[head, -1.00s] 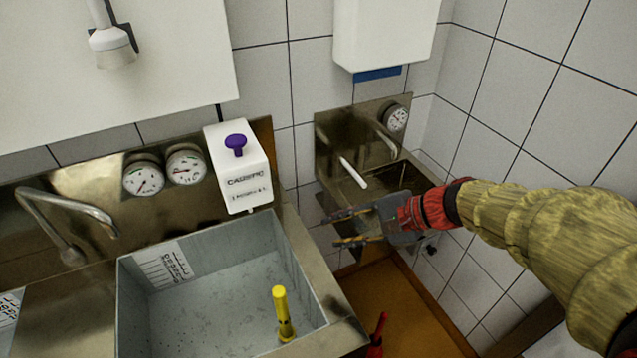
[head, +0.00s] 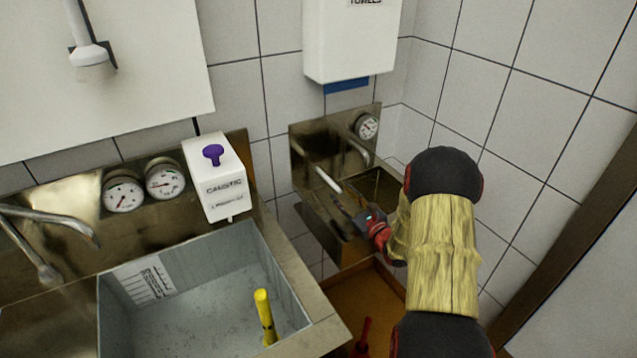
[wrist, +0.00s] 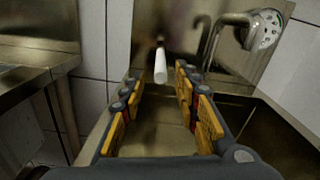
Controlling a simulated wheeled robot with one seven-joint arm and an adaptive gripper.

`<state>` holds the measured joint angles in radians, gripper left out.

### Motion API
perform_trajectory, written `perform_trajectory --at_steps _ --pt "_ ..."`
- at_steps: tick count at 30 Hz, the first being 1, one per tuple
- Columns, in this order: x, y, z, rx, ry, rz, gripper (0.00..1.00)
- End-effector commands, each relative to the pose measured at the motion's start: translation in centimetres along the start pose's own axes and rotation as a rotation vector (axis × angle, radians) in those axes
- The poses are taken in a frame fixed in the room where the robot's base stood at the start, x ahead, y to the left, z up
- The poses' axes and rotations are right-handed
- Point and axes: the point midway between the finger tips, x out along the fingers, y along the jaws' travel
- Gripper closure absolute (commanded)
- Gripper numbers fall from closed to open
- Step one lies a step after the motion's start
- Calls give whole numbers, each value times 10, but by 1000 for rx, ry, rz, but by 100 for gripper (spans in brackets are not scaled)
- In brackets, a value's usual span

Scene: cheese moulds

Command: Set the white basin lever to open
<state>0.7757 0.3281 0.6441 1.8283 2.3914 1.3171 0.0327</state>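The white lever (head: 328,180) sticks out from the metal back panel of the small basin (head: 376,190) in the corner. In the wrist view the white lever (wrist: 160,62) points toward me, ahead of my gripper (wrist: 162,95) and between the lines of its fingers. My gripper also shows in the head view (head: 352,212), just below and right of the lever's end. Its fingers are spread, with nothing between them. I cannot tell whether a fingertip touches the lever.
A tap (wrist: 228,35) and a gauge (head: 366,126) are right of the lever. A large sink (head: 205,300) with a yellow-handled tool (head: 264,312) stands left, below a caustic dispenser (head: 215,185). A white towel box (head: 350,40) hangs above the basin.

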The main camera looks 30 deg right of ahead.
Motion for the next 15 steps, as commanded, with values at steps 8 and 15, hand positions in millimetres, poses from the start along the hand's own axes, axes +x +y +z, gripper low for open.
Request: perform_trajectory --at_steps 8,15 --pt "27 0 -3 0 0 -1 68" --pt "62 0 -2 0 0 -1 68"
